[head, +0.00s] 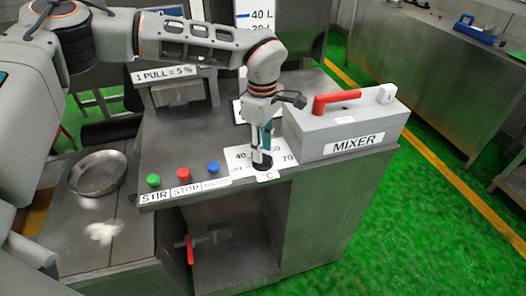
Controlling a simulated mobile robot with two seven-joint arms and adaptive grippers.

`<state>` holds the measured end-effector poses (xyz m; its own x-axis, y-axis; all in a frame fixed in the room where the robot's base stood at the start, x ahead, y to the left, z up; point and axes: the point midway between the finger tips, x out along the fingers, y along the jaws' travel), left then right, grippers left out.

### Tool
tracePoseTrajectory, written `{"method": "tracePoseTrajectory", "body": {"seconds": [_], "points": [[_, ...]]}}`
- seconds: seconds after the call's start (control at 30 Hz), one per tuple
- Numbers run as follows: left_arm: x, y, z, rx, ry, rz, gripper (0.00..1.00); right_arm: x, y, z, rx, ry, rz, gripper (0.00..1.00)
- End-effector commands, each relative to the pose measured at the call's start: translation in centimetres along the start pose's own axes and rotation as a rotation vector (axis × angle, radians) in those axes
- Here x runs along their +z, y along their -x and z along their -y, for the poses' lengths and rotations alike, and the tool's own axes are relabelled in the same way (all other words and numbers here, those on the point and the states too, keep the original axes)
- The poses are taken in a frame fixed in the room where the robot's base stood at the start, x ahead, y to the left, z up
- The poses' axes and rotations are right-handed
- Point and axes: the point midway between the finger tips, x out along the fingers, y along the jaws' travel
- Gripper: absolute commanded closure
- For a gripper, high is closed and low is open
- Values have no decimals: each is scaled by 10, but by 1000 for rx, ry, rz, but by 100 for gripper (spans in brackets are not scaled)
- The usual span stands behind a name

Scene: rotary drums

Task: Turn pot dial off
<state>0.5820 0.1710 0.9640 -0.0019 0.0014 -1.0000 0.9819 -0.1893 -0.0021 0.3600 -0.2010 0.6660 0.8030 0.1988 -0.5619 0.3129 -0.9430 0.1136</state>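The pot dial (262,164) is a small black round knob on a white plate with numbers such as 40 and 70, at the front edge of the steel console. A "C" label sits just in front of it. My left gripper (262,150) points straight down with its fingertips at the dial's top. The fingers hide part of the dial and its plate, so its pointer cannot be read. I cannot tell whether the fingers are closed on the dial or just above it. My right gripper is not in view.
Green (153,180), red (184,174) and blue (213,168) buttons line the console edge left of the dial. A grey MIXER box (345,125) with a red lever (337,101) stands close on the right. A metal pan (98,173) and red-handled valve (190,249) are lower.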

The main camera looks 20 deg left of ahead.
Motion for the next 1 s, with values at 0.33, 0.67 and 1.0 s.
{"method": "tracePoseTrajectory", "body": {"seconds": [0.33, 0.67, 1.0], "points": [[0, -20, 0, 2, -1, 1, 71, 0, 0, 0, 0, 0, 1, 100], [1, -20, 0, 1, -1, 1, 100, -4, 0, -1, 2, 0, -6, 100], [1, -20, 0, 1, 27, 2, 100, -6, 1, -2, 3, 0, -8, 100]]}}
